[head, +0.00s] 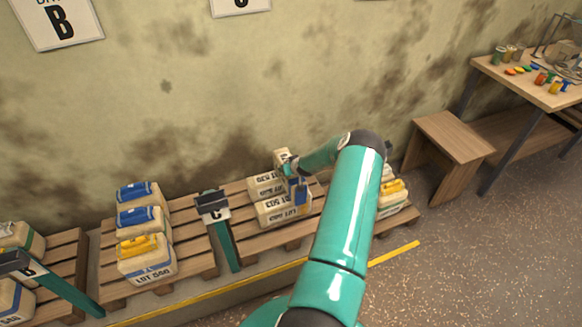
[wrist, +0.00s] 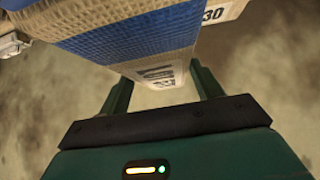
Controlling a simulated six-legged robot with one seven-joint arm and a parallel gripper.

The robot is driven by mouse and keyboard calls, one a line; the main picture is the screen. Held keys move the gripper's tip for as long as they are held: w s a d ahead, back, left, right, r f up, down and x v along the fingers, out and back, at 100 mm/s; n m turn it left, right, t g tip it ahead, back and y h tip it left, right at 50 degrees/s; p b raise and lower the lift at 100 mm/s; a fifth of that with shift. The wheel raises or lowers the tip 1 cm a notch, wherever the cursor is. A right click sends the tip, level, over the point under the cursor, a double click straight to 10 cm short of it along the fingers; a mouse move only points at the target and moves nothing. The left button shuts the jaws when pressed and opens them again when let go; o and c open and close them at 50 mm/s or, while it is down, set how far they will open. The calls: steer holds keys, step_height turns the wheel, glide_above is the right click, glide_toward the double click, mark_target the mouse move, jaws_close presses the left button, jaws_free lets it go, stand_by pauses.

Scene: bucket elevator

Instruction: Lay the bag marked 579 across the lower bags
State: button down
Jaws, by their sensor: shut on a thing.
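My gripper (head: 291,168) is over the middle pallet in the head view, close above the bags marked 530 (head: 264,186) and 503 (head: 284,210). In the wrist view my gripper (wrist: 161,78) is shut on a tan woven bag (wrist: 110,15) with a wide blue band and a white label. That label is too blurred to read, so I cannot confirm 579. Beyond it, a label ending in 30 (wrist: 214,14) shows. In the head view my arm and gripper hide much of the held bag, and I cannot tell whether it touches the bags below.
A pallet (head: 118,290) on the left holds a stack of bags (head: 147,256). A post marked C (head: 216,214) stands between the stacks. More bags (head: 392,196) are right of my arm. A wooden stool (head: 453,139) and workbench (head: 540,85) stand right; the wall is close behind.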

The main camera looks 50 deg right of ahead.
steer(key=shift+w+d, duration=0.1)
steer(key=shift+d, duration=0.05)
steer(key=shift+c, duration=2.1)
jaws_free()
steer(key=shift+o, duration=1.1)
steer(key=shift+s+a+f, duration=0.2)
steer(key=shift+a+f, duration=0.05)
steer(key=v, duration=1.3)
steer(key=shift+r, duration=0.5)
